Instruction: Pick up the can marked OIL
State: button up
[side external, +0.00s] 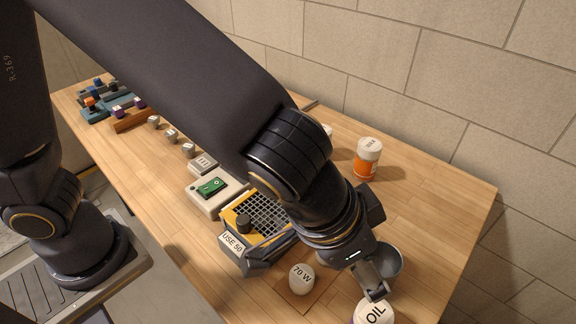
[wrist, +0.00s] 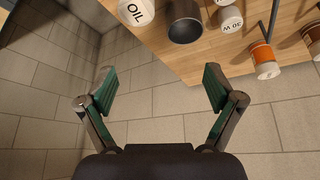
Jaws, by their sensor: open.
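The can marked OIL (side external: 372,314) is white-topped and stands at the near right of the table in the side view, cut by the bottom edge. Its white top also shows at the top of the wrist view (wrist: 136,11), cut by the frame. My gripper (side external: 374,289) is just above and behind the can in the side view. In the wrist view my gripper (wrist: 160,80) has its two green-padded fingers spread wide with nothing between them. The can lies beyond the fingers there, toward the top; I cannot tell the exact gap.
A grey cup (side external: 389,263) stands close behind the can, beside my gripper. A white bulb marked 70 W (side external: 301,276) sits left of it. A yellow grid device (side external: 256,217) and an orange bottle (side external: 367,161) are farther back. The right table surface (side external: 450,225) is clear.

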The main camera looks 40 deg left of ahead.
aim_at(369, 314)
jog(key=shift+m+g, duration=0.5)
jog(key=d+f, duration=0.1)
jog(key=f, duration=0.3)
jog(key=d+f, duration=0.1)
jog(key=f, duration=0.3)
jog(key=d+f, duration=0.2)
jog(key=f, duration=0.3)
jog(key=shift+w+d, duration=0.1)
jog(key=shift+w, duration=0.05)
jog(key=shift+x, duration=2.75)
jog(key=shift+f, duration=0.1)
jog(key=shift+c, duration=0.3)
jog(key=c, duration=1.4)
